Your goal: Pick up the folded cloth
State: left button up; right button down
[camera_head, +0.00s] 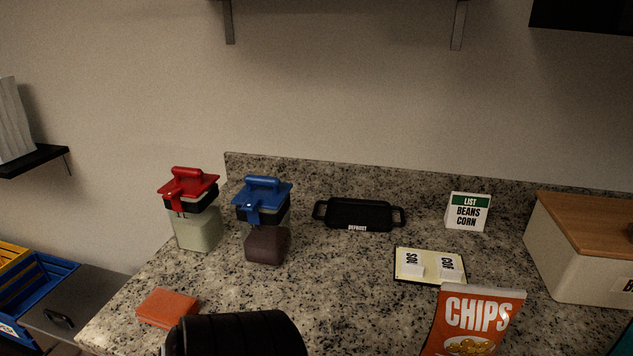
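The folded cloth (167,308) appears to be the flat orange-red rectangular piece lying at the left front of the speckled stone counter (330,290). Its lower right corner comes close to a large black rounded shape that rises from the bottom edge and may hide part of it. I cannot tell whether that black shape is part of my arm or an object. Neither of my grippers' fingers shows in the head view.
Behind the cloth stand a red-lidded container (196,225) and a blue-lidded container (266,240). Further right are a black tray (358,214), a list sign (467,212), a card board (429,266), a chips bag (472,325) and a wood-lidded box (580,262). The counter's left edge lies near the cloth.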

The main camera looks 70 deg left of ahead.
aim_at(164, 309)
jog(key=u, duration=3.15)
jog(key=j+z, duration=0.4)
jog(key=j, duration=0.4)
jog(key=j+z, duration=0.35)
jog(key=j, duration=0.5)
